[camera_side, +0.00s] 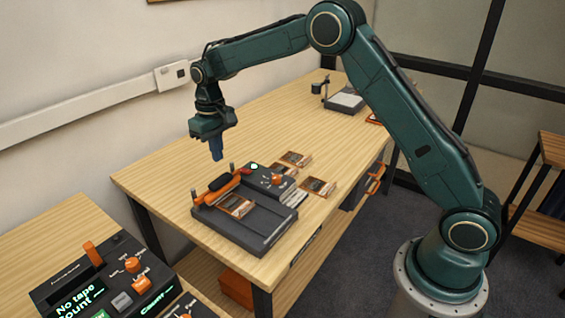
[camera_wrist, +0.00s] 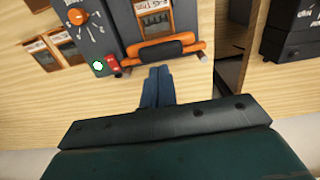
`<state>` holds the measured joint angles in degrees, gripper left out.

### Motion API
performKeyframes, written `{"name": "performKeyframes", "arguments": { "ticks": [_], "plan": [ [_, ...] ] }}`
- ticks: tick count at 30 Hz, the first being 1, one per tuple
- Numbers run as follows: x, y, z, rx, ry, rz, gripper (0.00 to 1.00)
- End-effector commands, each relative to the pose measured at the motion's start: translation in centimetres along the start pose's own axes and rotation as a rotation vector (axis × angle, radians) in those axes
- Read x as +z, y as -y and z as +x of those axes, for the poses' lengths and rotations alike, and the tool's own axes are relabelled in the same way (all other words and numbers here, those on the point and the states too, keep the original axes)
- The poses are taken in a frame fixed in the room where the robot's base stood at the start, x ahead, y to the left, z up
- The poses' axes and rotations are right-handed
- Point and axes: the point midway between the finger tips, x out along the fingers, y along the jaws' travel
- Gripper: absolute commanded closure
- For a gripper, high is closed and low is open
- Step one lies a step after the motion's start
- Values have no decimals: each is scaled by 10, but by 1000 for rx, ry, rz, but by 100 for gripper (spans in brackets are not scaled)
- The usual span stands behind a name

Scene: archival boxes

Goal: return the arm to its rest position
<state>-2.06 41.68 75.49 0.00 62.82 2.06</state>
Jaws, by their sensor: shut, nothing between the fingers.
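My green arm reaches in from the right in the side view, bent at a high elbow. My gripper (camera_side: 217,157) points down above the wooden table (camera_side: 150,178), behind the dark machine with the orange bar. Its blue fingers are together and nothing is between them. In the wrist view the closed fingers of my gripper (camera_wrist: 156,70) show against bare wood just short of the orange bar. The fingertips look clear of the table in the side view.
The dark machine (camera_side: 262,236) holds an orange-framed item under its bar (camera_side: 219,186). Several small framed stacks (camera_side: 318,187) lie to its right. A control panel (camera_side: 85,283) reading "No tape" stands on the near-left table.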

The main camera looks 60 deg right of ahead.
Motion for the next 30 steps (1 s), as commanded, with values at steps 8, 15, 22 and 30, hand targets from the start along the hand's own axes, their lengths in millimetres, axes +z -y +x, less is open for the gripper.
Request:
{"name": "performKeyframes", "arguments": {
  "ticks": [8, 15, 22, 30],
  "plan": [
    [0, 0, -1, 0, -2, 0, 100],
    [11, -1, -22, -1, -24, 0, 100],
    [41, -4, -65, -2, -74, 0, 100],
    [91, -8, -115, -4, -143, 0, 100]
  ]
}}
